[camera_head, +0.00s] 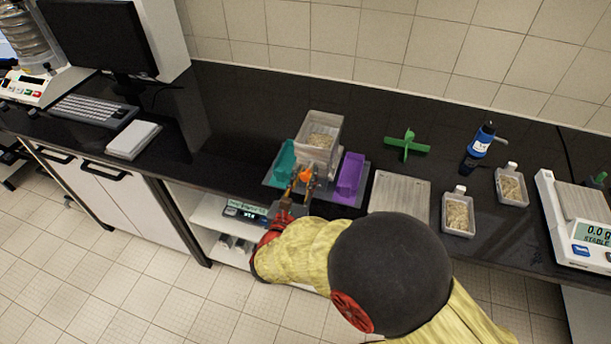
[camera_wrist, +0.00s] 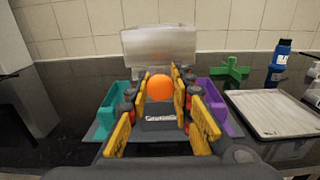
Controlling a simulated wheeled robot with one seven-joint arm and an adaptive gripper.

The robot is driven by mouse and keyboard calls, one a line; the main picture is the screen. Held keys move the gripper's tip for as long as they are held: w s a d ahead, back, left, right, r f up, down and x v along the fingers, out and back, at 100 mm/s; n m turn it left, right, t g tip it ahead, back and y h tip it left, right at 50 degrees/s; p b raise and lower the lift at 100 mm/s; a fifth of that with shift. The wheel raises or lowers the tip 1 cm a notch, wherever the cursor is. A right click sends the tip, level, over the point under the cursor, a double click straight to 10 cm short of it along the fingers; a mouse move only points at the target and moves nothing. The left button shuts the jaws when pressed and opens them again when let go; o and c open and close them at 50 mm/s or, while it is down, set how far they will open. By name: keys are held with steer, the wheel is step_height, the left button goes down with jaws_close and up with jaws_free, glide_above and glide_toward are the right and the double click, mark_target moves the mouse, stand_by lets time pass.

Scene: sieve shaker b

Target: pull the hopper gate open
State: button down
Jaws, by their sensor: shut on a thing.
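The hopper (camera_head: 309,122) is a pale translucent box with grain inside, standing at the back of a grey base on the black bench. It also shows in the wrist view (camera_wrist: 158,42), upright beyond the fingers. An orange ball knob (camera_wrist: 159,88) sits at the front of the hopper unit, above a dark block with a white label (camera_wrist: 160,119). My gripper (camera_wrist: 162,82) has its yellow fingers on both sides of the knob and is shut on it. The gate plate behind the knob is hidden, so I cannot tell how far it stands open.
A teal bin (camera_head: 282,163) stands left of the hopper and a purple bin (camera_head: 349,176) right of it, both close to my fingers. Further right are a flat tray (camera_head: 399,190), a green cross-shaped piece (camera_head: 407,145), a blue bottle (camera_head: 482,139), grain dishes and a balance (camera_head: 585,228).

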steer(key=p+v, duration=0.1)
steer(key=v, duration=0.4)
steer(key=shift+p, duration=0.3)
steer(key=shift+f, duration=0.1)
steer(key=c, duration=2.1)
jaws_free()
steer(key=shift+o, duration=1.4)
steer(key=shift+s+a, duration=0.2)
steer(key=shift+s, duration=0.15)
steer(key=shift+o, duration=1)
steer(key=shift+w, duration=0.15)
